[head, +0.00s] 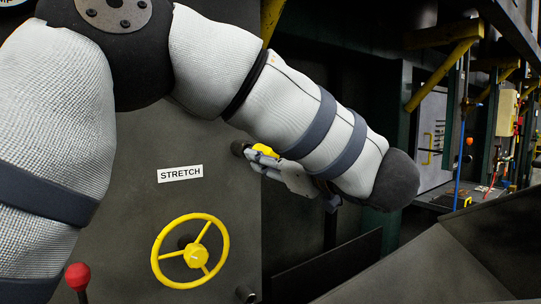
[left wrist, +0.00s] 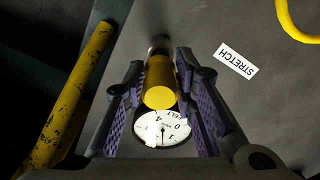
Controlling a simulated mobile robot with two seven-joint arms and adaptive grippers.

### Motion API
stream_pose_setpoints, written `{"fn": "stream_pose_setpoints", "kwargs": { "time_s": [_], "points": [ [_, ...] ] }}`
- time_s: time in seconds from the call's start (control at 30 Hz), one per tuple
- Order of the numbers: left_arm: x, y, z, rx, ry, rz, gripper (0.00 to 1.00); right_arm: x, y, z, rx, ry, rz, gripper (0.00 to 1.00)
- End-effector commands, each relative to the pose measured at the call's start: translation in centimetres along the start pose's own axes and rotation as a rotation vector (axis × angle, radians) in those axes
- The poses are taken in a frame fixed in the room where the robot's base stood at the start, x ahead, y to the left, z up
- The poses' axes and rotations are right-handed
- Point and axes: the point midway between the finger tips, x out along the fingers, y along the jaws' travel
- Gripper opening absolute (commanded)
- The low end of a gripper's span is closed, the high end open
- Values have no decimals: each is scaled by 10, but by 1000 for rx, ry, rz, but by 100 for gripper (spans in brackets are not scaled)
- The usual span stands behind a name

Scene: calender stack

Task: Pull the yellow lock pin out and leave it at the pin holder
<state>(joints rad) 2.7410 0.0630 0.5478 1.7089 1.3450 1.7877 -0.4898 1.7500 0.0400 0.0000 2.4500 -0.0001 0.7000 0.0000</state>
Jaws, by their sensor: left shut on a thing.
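The yellow lock pin (head: 264,149) shows in the head view at the dark panel, right of the STRETCH label. In the left wrist view the yellow pin (left wrist: 160,85) lies between the two finger pads, its far end at a dark round fitting (left wrist: 160,42). My left gripper (head: 268,161) is shut on the pin; it fills the lower part of the left wrist view (left wrist: 160,68). I cannot tell how deep the pin sits in the fitting. My right gripper is out of view. I cannot make out a pin holder.
A yellow handwheel (head: 190,251) is below the STRETCH label (head: 180,174). A red-knobbed lever (head: 78,276) stands lower left. A white dial (left wrist: 165,130) shows behind the fingers, and a worn yellow bar (left wrist: 70,100) at left. Dark sloping panels (head: 430,265) fill the lower right.

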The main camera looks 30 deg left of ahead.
Motion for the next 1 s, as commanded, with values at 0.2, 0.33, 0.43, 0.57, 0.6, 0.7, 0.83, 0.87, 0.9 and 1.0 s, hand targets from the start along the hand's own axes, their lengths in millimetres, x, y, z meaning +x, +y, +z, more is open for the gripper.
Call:
{"fn": "stream_pose_setpoints", "kwargs": {
  "time_s": [0.2, 0.33, 0.43, 0.57, 0.6, 0.7, 0.83, 0.87, 0.9, 1.0],
  "points": [
    [5, 0, 0, -1, 1, 0, 0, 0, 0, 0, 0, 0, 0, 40],
    [8, 0, -1, 0, 1, 0, 0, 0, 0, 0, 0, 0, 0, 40],
    [10, 0, -1, 0, 1, 1, 0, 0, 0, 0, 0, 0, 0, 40],
    [13, 0, 0, 0, 1, 1, 0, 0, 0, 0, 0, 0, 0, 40],
    [14, 0, 0, 0, 1, 1, 0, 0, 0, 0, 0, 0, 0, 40],
    [16, 0, 0, 0, 1, 0, 0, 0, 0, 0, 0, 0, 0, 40],
    [19, 0, 0, 0, 0, 0, 0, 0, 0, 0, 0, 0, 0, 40],
    [19, 0, 0, 0, 0, 0, 0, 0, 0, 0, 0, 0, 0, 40],
    [20, 0, 0, 0, 0, 0, 0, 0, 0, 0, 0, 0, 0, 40],
    [22, 0, -1, 0, 1, 0, 0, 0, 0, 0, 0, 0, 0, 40]
  ]
}}
